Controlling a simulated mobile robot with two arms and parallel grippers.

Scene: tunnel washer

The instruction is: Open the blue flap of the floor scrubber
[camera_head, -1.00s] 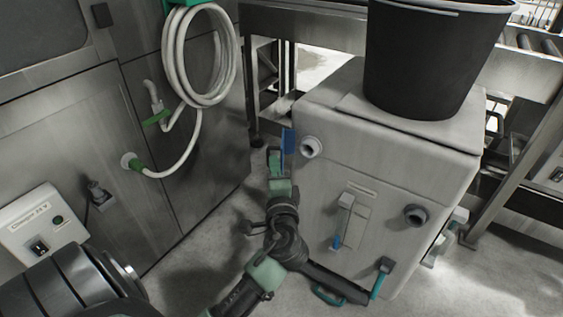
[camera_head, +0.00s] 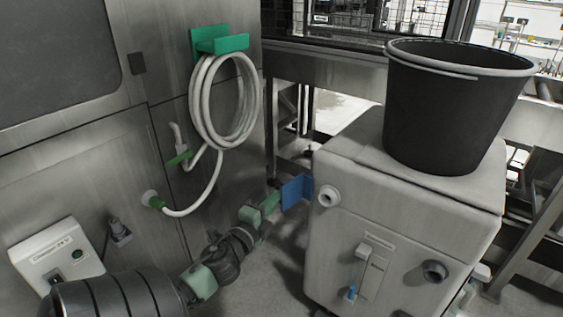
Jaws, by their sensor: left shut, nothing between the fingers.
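The floor scrubber (camera_head: 395,235) is a light grey box on the right. Its blue flap (camera_head: 297,190) stands out from the left edge of the body, by a round grey port (camera_head: 328,196). My left gripper (camera_head: 274,201), with green parts, reaches in from the lower left. It is shut and empty, with its tip close beside the flap's left side; whether they touch I cannot tell. My right gripper is not in view.
A black bucket (camera_head: 450,115) stands on top of the scrubber. On the left, a steel cabinet carries a coiled white hose (camera_head: 202,105) on a green holder (camera_head: 222,43) and a charger box (camera_head: 55,258). A narrow strip of floor lies between cabinet and scrubber.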

